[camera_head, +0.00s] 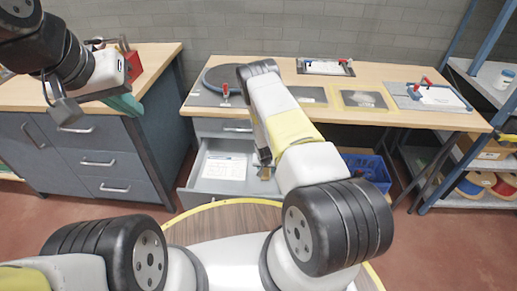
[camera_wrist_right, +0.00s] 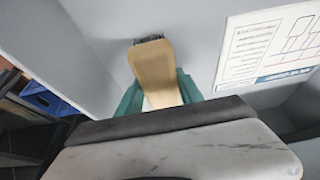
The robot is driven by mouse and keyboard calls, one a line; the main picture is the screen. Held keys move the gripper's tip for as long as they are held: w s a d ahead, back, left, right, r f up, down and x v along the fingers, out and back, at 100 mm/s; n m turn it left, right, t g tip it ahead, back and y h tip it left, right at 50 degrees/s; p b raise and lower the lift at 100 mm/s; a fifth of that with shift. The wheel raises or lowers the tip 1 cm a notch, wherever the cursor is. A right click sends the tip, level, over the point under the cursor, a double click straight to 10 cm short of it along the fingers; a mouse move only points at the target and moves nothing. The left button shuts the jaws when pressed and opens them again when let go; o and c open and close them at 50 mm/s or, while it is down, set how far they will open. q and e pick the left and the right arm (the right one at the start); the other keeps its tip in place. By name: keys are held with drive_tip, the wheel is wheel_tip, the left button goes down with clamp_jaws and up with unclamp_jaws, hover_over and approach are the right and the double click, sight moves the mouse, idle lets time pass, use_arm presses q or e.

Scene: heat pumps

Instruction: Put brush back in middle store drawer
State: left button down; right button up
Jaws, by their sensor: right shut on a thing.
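The brush (camera_wrist_right: 153,75) has a flat wooden handle and a dark end, seen in the right wrist view. My right gripper (camera_wrist_right: 158,92) has its green fingers on both sides of the handle and is shut on it. In the head view, the brush (camera_head: 265,173) shows small and brown below my right gripper (camera_head: 263,158), inside the open drawer (camera_head: 186,196) under the middle workbench. Whether the brush touches the drawer floor is unclear. My left gripper (camera_head: 126,103) is by the left cabinet, its green fingertips partly hidden; its opening cannot be judged.
A printed sheet (camera_head: 225,167) lies in the drawer, left of the brush. A blue crate (camera_head: 368,168) stands right of the drawer. The workbench top (camera_head: 290,75) carries several fixtures. The left cabinet (camera_head: 70,150) stands beside the drawer, with shelving (camera_head: 480,150) at right.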

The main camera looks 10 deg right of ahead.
drive_tip(key=o, duration=1.2)
